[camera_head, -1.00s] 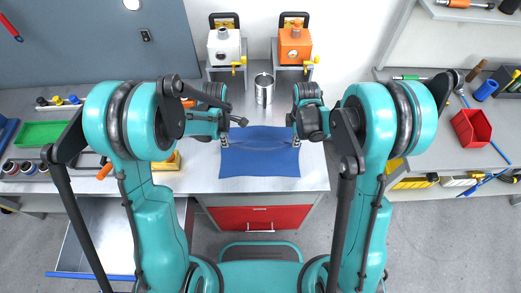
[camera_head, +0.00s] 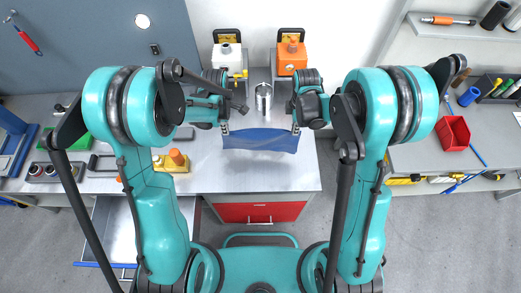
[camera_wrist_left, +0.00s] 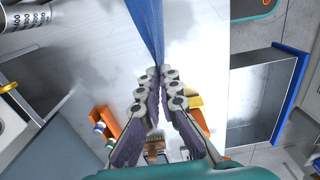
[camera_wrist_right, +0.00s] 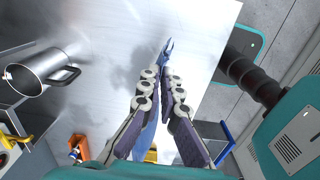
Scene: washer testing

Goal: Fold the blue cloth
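The blue cloth (camera_head: 260,141) hangs stretched between my two grippers in the head view, raised above the grey table, its middle sagging a little. My left gripper (camera_head: 225,130) holds its left end; in the left wrist view the fingertips (camera_wrist_left: 157,72) pinch a strip of the cloth (camera_wrist_left: 148,25). My right gripper (camera_head: 296,128) holds its right end; in the right wrist view its fingertips (camera_wrist_right: 161,74) close on the cloth (camera_wrist_right: 165,56), whose small end sticks out past them. In the head view the cloth's lower edge hides part of the table.
A metal mug (camera_head: 263,97) stands just behind the cloth. A white machine (camera_head: 227,60) and an orange machine (camera_head: 291,56) stand at the back. A yellow block with an orange knob (camera_head: 176,158) is at the left. The table (camera_head: 260,178) in front of the cloth is clear.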

